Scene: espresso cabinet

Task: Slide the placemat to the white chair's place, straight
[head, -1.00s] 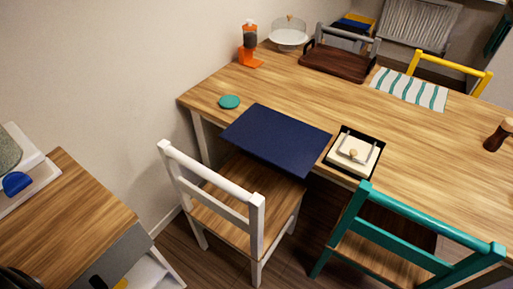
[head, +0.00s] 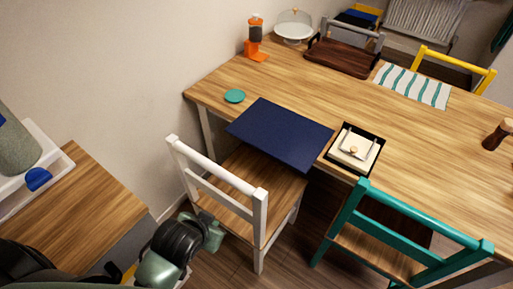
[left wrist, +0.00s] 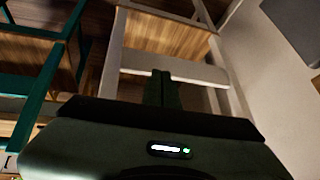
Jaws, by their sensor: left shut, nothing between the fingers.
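The dark blue placemat (head: 280,134) lies on the wooden table (head: 300,88) by the white chair. Its near edge appears to reach past the table's front edge. The white chair (head: 218,171) stands in front of it, its backrest facing me; its backrest bar also shows in the left wrist view (left wrist: 190,68). My left gripper (head: 215,222) is low beside the chair's left legs, below the tabletop and apart from the placemat. In the left wrist view its fingers (left wrist: 162,78) are together and empty. My right gripper is not in view.
A black tray (head: 377,152) with a white item is close to the placemat's right. A teal coaster (head: 234,96) lies left of it. A teal chair (head: 400,220) stands at right, a wooden side cabinet (head: 80,200) at left. The tabletop behind the placemat is clear.

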